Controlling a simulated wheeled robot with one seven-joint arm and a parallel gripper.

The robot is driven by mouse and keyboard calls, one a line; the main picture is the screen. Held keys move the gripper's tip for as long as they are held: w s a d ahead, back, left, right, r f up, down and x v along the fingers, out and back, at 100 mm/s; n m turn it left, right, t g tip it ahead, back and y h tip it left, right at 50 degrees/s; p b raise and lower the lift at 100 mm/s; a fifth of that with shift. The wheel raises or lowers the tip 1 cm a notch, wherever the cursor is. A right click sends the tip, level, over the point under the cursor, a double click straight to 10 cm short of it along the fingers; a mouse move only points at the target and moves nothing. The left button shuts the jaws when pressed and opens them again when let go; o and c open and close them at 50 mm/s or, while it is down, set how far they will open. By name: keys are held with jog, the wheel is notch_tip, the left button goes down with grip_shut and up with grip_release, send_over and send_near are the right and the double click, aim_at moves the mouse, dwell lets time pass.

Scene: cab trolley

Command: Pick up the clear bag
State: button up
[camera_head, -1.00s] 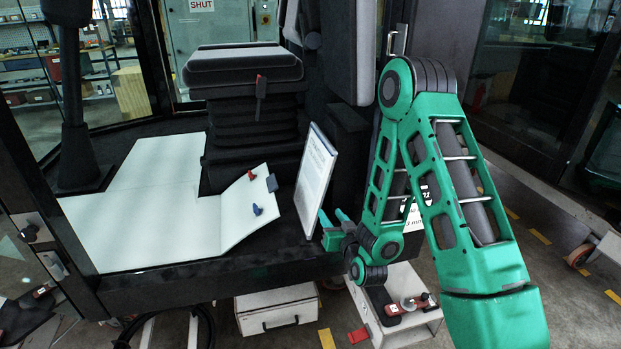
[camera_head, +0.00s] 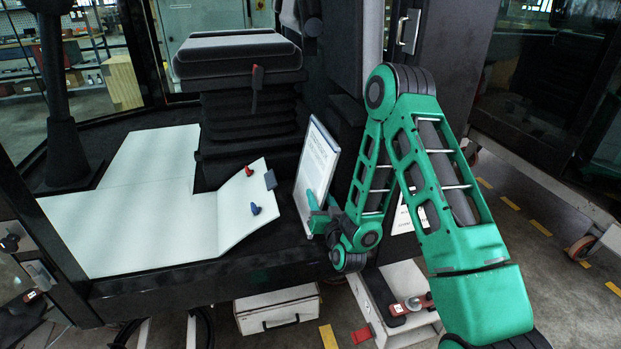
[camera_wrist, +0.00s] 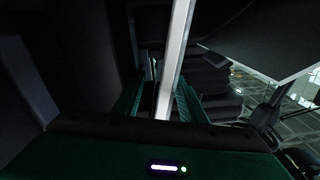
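The clear bag (camera_head: 317,158) looks like a thin upright sleeve with a printed white sheet. It stands tilted on the dark cab floor, right of the white panels. My gripper (camera_head: 321,205) is at its lower right edge. In the wrist view the bag (camera_wrist: 178,55) shows edge-on as a pale strip running between the fingers of my gripper (camera_wrist: 162,100). The fingers are apart, with a dark gap left of the strip. The right finger looks close to the strip; contact cannot be told.
A black seat (camera_head: 238,62) stands behind the bag. A folded white panel (camera_head: 243,212) with a red and a blue clip lies to the left. A dark post (camera_head: 362,45) rises behind my arm. A white case (camera_head: 277,310) sits below the cab edge.

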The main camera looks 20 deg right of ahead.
aim_at(313, 185)
jog(key=shift+w+a+r, duration=0.1)
jog(key=shift+w+r, duration=0.05)
jog(key=shift+w, duration=0.8)
jog(key=shift+w+a+r, duration=0.1)
jog(key=shift+w+r, duration=0.05)
jog(key=shift+w, duration=0.75)
jog(key=shift+w+r, duration=0.15)
jog(key=shift+w, duration=0.8)
jog(key=shift+c, duration=0.7)
grip_shut()
